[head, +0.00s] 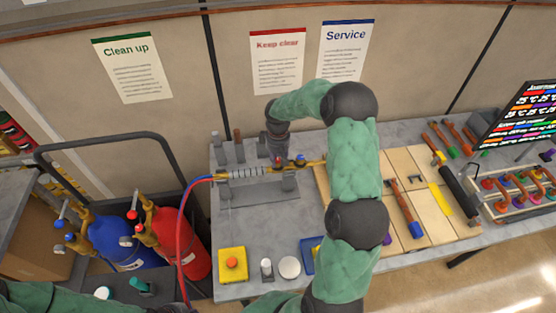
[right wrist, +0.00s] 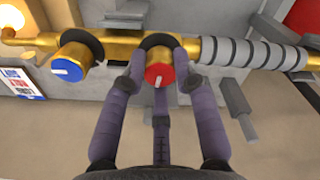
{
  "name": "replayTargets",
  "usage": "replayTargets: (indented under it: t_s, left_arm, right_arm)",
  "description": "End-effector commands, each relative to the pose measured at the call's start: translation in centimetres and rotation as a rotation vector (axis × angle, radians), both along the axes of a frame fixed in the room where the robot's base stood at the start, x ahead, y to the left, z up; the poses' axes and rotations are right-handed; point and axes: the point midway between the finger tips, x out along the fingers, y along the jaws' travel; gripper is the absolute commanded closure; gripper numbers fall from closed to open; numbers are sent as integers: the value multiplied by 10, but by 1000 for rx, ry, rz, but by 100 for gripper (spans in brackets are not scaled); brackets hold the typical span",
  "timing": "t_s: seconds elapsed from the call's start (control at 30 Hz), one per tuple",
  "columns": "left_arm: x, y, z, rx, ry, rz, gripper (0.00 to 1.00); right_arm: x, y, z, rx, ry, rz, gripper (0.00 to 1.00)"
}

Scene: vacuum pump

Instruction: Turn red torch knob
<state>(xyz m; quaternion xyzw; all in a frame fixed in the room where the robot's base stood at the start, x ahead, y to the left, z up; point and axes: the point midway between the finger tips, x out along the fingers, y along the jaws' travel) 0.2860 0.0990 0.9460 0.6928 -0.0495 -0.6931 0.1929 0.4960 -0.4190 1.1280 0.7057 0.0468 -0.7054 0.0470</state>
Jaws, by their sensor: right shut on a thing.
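The brass torch lies level in its holder on the grey bench, with a grey ribbed grip (right wrist: 240,52). Its red knob (right wrist: 160,76) has a white pointer mark and sits between my right gripper's fingers in the right wrist view. My right gripper (right wrist: 158,72) is shut on the red knob. In the head view my right gripper (head: 277,150) reaches down to the torch from behind, and the knob is small there. A blue knob (right wrist: 70,62) with a white mark is to the left of the red one in the wrist view. My left gripper is not clearly visible.
Red and blue hoses (head: 184,215) run from the torch's left end towards the blue cylinder (head: 118,243) and red cylinder (head: 180,243) on a cart. A yellow box with an orange button (head: 232,263) and a white disc (head: 289,267) stand at the bench front. Tools lie at right.

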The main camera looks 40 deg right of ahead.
Motion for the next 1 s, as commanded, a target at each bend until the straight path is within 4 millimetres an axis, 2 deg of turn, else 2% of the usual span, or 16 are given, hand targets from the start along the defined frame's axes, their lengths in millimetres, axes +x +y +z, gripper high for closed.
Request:
replayTargets:
  t_s: [0.3, 0.87, 0.9, 0.97, 1.0]
  left_arm:
    - [0, 0, -2, 0, 0, 0, 100]
    - [0, 0, -3, 0, 0, 0, 100]
    - [0, 0, -3, 0, 0, 0, 100]
    - [0, 0, -3, 0, 0, 0, 100]
    - [0, 0, -3, 0, 0, 0, 100]
  right_arm:
    - [0, 1, -1, 2, 0, 126, 100]
    - [0, 1, -1, 2, 0, 150, 100]
    - [0, 1, -1, 2, 0, 150, 59]
    - [0, 1, -1, 2, 0, 150, 46]
    - [0, 1, -1, 1, 0, 150, 46]
